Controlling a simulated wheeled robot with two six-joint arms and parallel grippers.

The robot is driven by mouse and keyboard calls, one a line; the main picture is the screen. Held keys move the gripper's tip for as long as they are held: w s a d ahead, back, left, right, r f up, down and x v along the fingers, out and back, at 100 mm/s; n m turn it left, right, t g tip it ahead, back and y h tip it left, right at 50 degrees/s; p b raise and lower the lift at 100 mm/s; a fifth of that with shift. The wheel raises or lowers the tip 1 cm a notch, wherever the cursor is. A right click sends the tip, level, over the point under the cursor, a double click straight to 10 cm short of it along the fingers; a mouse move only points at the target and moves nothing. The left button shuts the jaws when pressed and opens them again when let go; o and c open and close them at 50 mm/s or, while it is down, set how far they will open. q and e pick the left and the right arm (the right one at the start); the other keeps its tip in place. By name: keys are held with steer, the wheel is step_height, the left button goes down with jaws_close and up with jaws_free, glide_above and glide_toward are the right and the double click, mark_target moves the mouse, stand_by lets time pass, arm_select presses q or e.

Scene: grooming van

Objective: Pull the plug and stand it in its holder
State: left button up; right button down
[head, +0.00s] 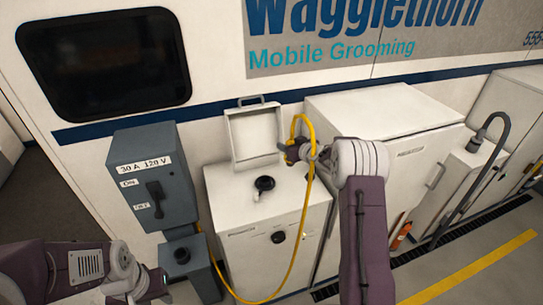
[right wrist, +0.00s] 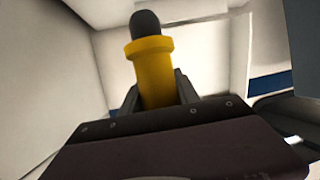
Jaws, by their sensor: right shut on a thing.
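My right gripper (head: 303,153) is shut on the yellow plug (right wrist: 155,72), with its dark end pointing up in the right wrist view. In the head view the gripper is above and right of the white cabinet's (head: 235,205) dark round socket (head: 263,184), and the plug is apart from it. The yellow cable (head: 304,222) loops over the gripper and hangs to the floor. A grey box with a dark round opening (head: 181,256), perhaps the holder, stands under the switch box. My left arm shows at bottom left; its fingertips are not visible.
The grey switch box (head: 125,150) has a dark lever pointing down toward OFF. The cabinet's lid (head: 253,135) stands open against the van wall. A larger white cabinet (head: 385,105) stands right of it. A grey hose (head: 500,150) and an orange object (head: 402,235) are farther right.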

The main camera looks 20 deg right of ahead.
steer(key=shift+s+d+r, duration=0.15)
steer(key=shift+d+r, duration=0.55)
steer(key=shift+d, duration=0.2)
steer(key=shift+r+p, duration=0.5)
steer(key=shift+p, duration=0.35)
